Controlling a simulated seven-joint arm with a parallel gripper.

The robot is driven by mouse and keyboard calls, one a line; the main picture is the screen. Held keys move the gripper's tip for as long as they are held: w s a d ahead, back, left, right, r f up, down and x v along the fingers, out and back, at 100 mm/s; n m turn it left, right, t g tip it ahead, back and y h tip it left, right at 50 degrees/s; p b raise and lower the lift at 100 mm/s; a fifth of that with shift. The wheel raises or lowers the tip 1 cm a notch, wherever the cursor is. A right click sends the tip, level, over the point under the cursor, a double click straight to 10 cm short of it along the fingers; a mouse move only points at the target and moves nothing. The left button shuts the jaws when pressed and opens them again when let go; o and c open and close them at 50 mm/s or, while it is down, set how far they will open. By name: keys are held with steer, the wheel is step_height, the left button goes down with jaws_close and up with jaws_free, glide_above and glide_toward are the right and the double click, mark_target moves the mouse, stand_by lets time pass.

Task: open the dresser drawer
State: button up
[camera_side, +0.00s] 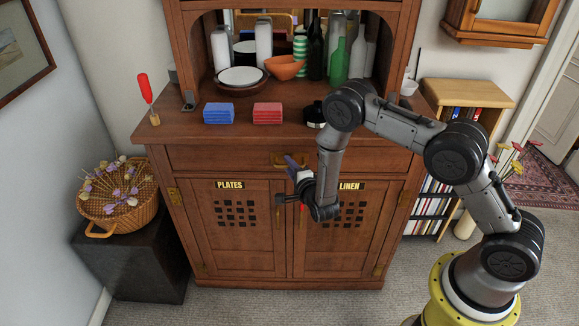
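The wooden dresser (204,250) stands against the wall, facing me. Its wide drawer (215,157) lies just under the worktop, above two doors labelled PLATES and LINEN, and looks shut and flush. A small brass-coloured handle (279,157) shows near the drawer's middle, partly covered by my gripper. My gripper (289,162) is in front of the dresser, its tip at the drawer's middle beside the handle. I cannot tell whether it touches the handle. The fingers are too small and overlapped to show whether they are open or shut.
On the worktop are a red-handled tool (146,93), blue napkins (218,113), red napkins (268,113), stacked plates (241,77), an orange bowl (285,67) and a green bottle (338,65). A flower basket (118,200) stands left, a bookcase (468,92) right. Carpet in front is clear.

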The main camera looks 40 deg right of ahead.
jaws_close()
stand_by(1.4)
